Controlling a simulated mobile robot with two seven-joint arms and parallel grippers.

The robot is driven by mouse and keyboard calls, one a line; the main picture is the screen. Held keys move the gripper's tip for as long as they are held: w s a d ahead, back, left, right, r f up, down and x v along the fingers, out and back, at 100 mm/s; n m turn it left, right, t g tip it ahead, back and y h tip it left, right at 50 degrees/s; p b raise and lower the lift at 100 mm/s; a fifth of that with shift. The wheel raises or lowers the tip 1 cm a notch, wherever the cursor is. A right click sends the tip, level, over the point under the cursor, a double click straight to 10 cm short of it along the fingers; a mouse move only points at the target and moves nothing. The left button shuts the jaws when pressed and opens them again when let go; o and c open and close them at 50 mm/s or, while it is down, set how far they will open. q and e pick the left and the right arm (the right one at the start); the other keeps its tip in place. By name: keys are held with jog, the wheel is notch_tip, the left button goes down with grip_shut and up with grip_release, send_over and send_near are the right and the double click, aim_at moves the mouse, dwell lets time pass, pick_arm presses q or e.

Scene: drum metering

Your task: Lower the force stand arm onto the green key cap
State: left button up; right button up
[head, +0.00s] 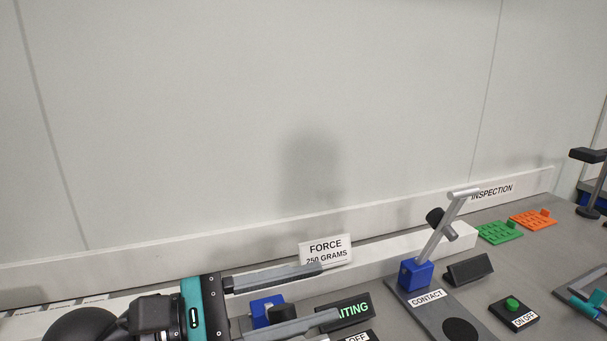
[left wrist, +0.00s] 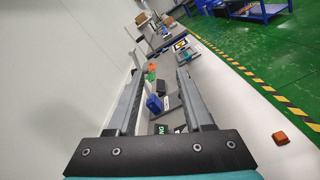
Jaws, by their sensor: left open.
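My left gripper (head: 333,291) comes in low from the left, its two long fingers apart and pointing right. It also shows in the left wrist view (left wrist: 160,72), open and empty. A blue block (head: 268,308) with a black knob stands behind and between the fingers, partly hidden, beneath the "FORCE 250 GRAMS" sign (head: 325,251). Its arm is not clearly visible. A "CONTACT" stand (head: 416,273) to the right has a blue base and a raised, tilted grey arm (head: 442,230) with a black cylinder. I cannot make out a green key cap under the force stand. My right gripper is not in view.
A display ending in "AITING" (head: 352,309) is partly covered by the lower finger. A green button (head: 512,303) sits on an "ON OFF" box. Green (head: 498,232) and orange (head: 533,219) trays lie by the "INSPECTION" sign. A white ledge (head: 380,262) runs along the wall.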

pick_arm(q)
notch_tip(320, 180, up, 12)
jog(key=p, duration=0.3)
jog(key=shift+f, duration=0.1)
